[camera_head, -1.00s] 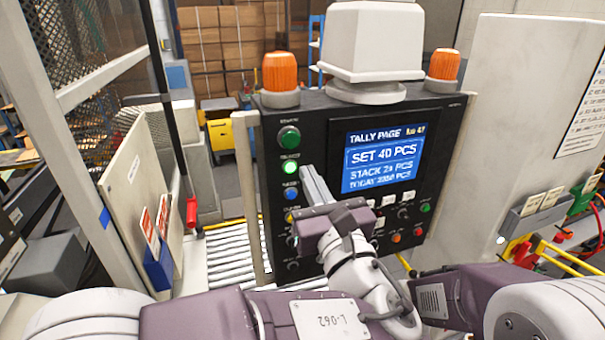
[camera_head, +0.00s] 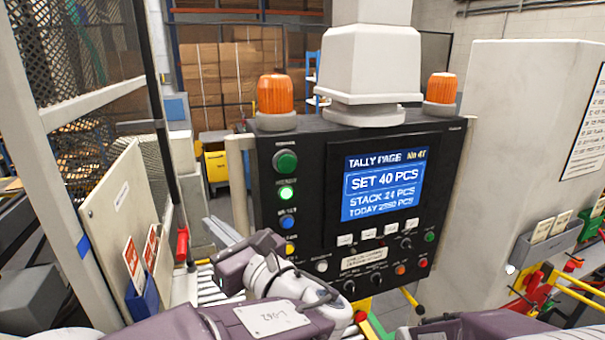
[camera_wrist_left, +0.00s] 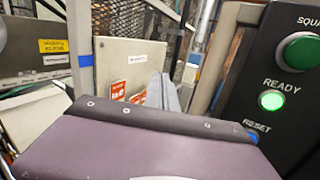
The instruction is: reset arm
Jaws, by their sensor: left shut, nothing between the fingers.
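My left gripper (camera_head: 222,231) is left of the black control panel (camera_head: 298,222), its long grey fingers shut with nothing between them. The fingers are apart from the panel's face and point up and left. In the left wrist view the gripper's fingers (camera_wrist_left: 162,95) show beyond the purple gripper body, in front of a beige board. The panel's screen (camera_head: 384,186) reads "SET 40 PCS". The green READY lamp (camera_head: 286,193) is lit and shows close by in the left wrist view (camera_wrist_left: 271,101). My right gripper is out of view; only part of that arm shows at bottom right.
Two orange beacons (camera_head: 275,95) flank a white housing (camera_head: 370,62) above the panel. A beige board (camera_head: 118,215) with red cards and a blue holder stands at left beside mesh fencing. A roller conveyor (camera_head: 206,288) runs below the left gripper. A pale cabinet (camera_head: 515,150) stands at right.

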